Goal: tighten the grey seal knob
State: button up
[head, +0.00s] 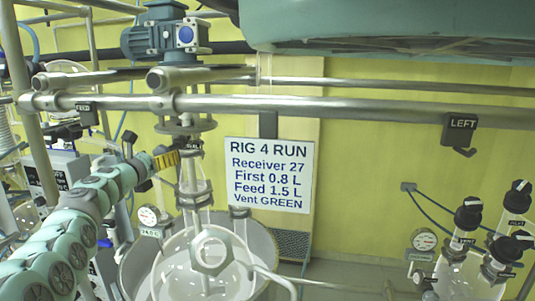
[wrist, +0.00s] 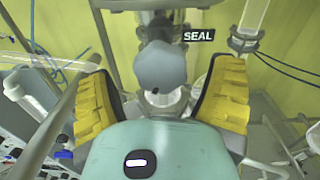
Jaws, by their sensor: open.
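The grey seal knob (wrist: 160,67) is a rounded grey piece in the upper middle of the wrist view. A black SEAL label (wrist: 199,35) is just right of it. My gripper (wrist: 163,88) is open, with one yellow ridged finger on each side of the knob in the picture. Gaps show between the knob and both fingers, and I cannot tell how far the knob reaches between them. In the head view my gripper (head: 166,160) is beside the stirrer shaft below the blue motor (head: 165,38). The knob itself is not clear there.
Metal rails (head: 330,108) cross above the glass reactor vessel (head: 211,252). A round gauge (head: 148,215) is left of the vessel neck. A RIG 4 RUN sign (head: 269,175) hangs behind. Black-capped valves (head: 467,214) stand at the right, below the LEFT tag (head: 462,126).

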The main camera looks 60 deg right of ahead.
jog(key=shift+w+d+r, duration=0.1)
jog(key=shift+d+r, duration=0.15)
jog(key=shift+d, duration=0.35)
jog(key=shift+c, duration=0.2)
jog(key=c, duration=1.2)
jog(key=shift+w, duration=0.1)
jog(key=shift+m+b, duration=0.3)
jog(key=shift+b, duration=0.15)
